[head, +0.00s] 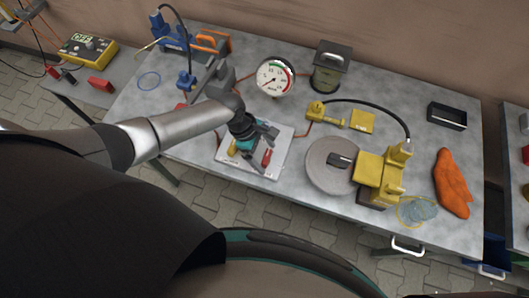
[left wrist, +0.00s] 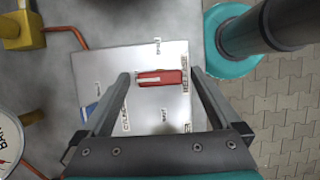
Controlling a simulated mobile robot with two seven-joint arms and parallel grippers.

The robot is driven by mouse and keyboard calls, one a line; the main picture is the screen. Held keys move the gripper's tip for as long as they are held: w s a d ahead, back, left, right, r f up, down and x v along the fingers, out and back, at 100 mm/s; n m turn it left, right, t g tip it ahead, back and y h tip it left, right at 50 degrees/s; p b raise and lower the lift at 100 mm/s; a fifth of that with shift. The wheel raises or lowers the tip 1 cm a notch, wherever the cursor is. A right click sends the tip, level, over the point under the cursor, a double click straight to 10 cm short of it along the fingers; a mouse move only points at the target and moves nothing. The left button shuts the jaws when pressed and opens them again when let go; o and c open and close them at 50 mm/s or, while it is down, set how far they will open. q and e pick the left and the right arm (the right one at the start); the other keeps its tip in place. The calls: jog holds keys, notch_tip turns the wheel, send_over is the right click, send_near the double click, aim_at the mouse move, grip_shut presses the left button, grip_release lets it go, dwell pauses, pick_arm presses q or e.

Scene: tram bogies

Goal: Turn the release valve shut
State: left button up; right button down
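A white valve panel (head: 230,162) with small printed labels lies on the grey workbench, and it also shows in the left wrist view (left wrist: 108,66). A red handle (head: 266,158), seemingly the release valve's, stands on it. In the left wrist view the red handle (left wrist: 160,78) lies crosswise between the fingertips, with a gap on each side. My left gripper (head: 260,143) is open over the panel, and its two fingers show in the left wrist view (left wrist: 161,92). A blue part (left wrist: 90,108) is half hidden by the left finger. My right gripper is not in view.
A round pressure gauge (head: 275,78) stands behind the panel. A yellow pump (head: 377,170) with a grey disc (head: 327,163) is to the right. A glass-sided canister (head: 330,68), a black tray (head: 447,116) and an orange cloth (head: 452,183) are also on the bench.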

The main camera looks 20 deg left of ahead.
pick_arm(q)
jog(key=c, duration=1.3)
jog(key=shift+c, duration=0.2)
